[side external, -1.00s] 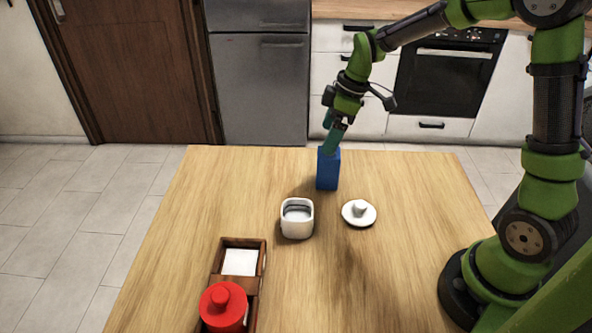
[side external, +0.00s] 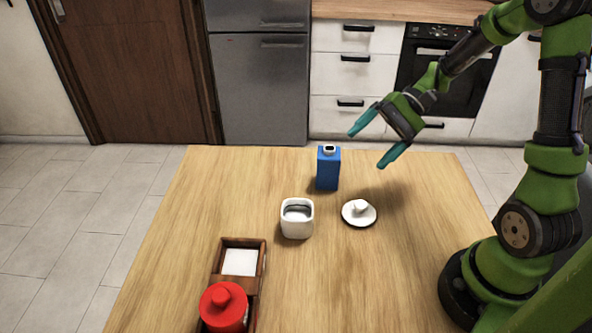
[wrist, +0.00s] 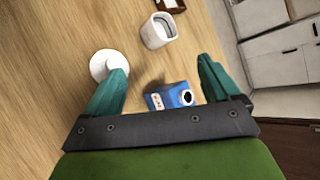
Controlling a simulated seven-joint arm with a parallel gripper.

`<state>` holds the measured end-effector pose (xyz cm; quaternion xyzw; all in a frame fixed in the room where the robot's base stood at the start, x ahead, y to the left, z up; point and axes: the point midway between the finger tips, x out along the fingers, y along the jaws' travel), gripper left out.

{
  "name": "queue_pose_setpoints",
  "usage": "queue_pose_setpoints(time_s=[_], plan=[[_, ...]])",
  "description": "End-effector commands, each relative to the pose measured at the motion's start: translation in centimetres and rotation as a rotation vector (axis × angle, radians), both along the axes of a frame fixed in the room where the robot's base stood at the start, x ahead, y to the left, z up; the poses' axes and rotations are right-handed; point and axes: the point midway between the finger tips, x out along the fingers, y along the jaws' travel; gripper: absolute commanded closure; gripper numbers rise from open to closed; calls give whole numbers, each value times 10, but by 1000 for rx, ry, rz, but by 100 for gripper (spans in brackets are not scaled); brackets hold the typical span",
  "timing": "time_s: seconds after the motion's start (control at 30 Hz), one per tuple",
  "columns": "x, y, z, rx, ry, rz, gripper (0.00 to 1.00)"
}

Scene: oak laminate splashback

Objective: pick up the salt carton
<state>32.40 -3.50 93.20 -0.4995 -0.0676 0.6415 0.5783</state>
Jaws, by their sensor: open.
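The salt carton (side external: 328,170) is a small blue box with a pale top and a dark opening. It stands upright near the far edge of the table. In the wrist view the carton (wrist: 168,97) shows between the two teal fingers, partly hidden by the gripper's dark crossbar. My gripper (side external: 370,143) is open and empty, tilted, above and to the right of the carton in the side view. Its fingers are spread wide and appear apart from the carton. The gripper also shows in the wrist view (wrist: 163,82).
A white open pot (side external: 297,222) stands in front of the carton. Its white lid-like disc (side external: 359,213) lies to the right. A wooden box (side external: 265,262) with a red lidded jar (side external: 224,307) is at the front left. The table's right middle is clear.

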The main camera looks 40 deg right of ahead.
Motion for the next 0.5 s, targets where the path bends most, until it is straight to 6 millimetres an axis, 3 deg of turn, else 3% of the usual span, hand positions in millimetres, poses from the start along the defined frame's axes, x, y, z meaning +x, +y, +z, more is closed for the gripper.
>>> queue_pose_setpoints(time_s=[0.17, 0.3, 0.5], plan=[[-7, -30, 20, 509, 337, -521, 11], [-10, -73, 38, 953, 529, -844, 11], [-8, -73, -12, 967, 544, -845, 11]])
